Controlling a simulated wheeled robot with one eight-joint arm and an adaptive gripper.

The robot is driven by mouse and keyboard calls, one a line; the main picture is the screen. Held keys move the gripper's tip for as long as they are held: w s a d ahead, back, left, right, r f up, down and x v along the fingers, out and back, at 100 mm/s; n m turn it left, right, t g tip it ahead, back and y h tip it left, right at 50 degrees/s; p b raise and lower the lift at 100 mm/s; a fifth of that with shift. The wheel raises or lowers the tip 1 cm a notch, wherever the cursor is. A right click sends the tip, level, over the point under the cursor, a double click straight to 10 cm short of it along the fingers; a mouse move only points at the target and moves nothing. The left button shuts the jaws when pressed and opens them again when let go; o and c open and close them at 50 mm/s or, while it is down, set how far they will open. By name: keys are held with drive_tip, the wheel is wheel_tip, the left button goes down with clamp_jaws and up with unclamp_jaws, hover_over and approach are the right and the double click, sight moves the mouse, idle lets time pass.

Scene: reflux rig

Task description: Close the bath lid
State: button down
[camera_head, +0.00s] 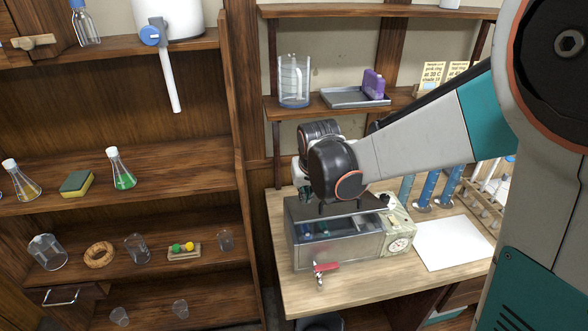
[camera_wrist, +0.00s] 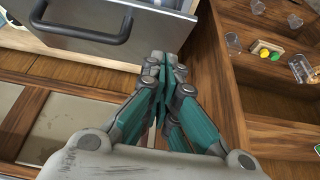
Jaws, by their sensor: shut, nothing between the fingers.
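The bath (camera_head: 340,252) is a grey metal box with a see-through front on the wooden bench. Its dark grey lid (camera_head: 298,208) shows above the bath, below my wrist, and looks tilted up at the back; its exact angle is unclear. In the wrist view the lid (camera_wrist: 60,42) fills the upper left, with its black bar handle (camera_wrist: 82,36) facing me. My gripper (camera_wrist: 163,66) is shut and empty, with its fingertips near the lid's edge; contact cannot be told. In the head view my wrist hides most of the gripper (camera_head: 306,193).
A control panel (camera_head: 398,238) is at the bath's right end. A red-handled tap (camera_head: 325,268) sticks out in front. White paper (camera_head: 452,242), blue cylinders (camera_head: 428,187) and a tube rack (camera_head: 485,205) are to the right. A wooden shelf unit (camera_head: 130,235) with glassware stands left.

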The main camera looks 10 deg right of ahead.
sight(303, 215)
wheel_tip(303, 215, down, 4)
drive_tip(key=shift+s+r, duration=0.1)
drive_tip(key=shift+s, duration=0.05)
drive_tip(key=shift+s+f+b, duration=0.3)
drive_tip(key=shift+f, duration=0.35)
drive_tip(key=s+f+t+b, duration=0.1)
drive_tip(key=f+b, duration=0.1)
drive_tip(key=s+f+t+b, duration=0.1)
drive_tip(key=f+b, duration=0.1)
drive_tip(key=b, duration=0.1)
drive_tip(key=f+t+b, duration=0.1)
drive_tip(key=f+b, duration=0.1)
drive_tip(key=b, duration=0.1)
drive_tip(key=shift+s+f, duration=0.2)
drive_tip(key=shift+s, duration=0.2)
drive_tip(key=shift+s+f+b, duration=0.25)
drive_tip(key=shift+f+b, duration=0.3)
drive_tip(key=shift+f, duration=0.1)
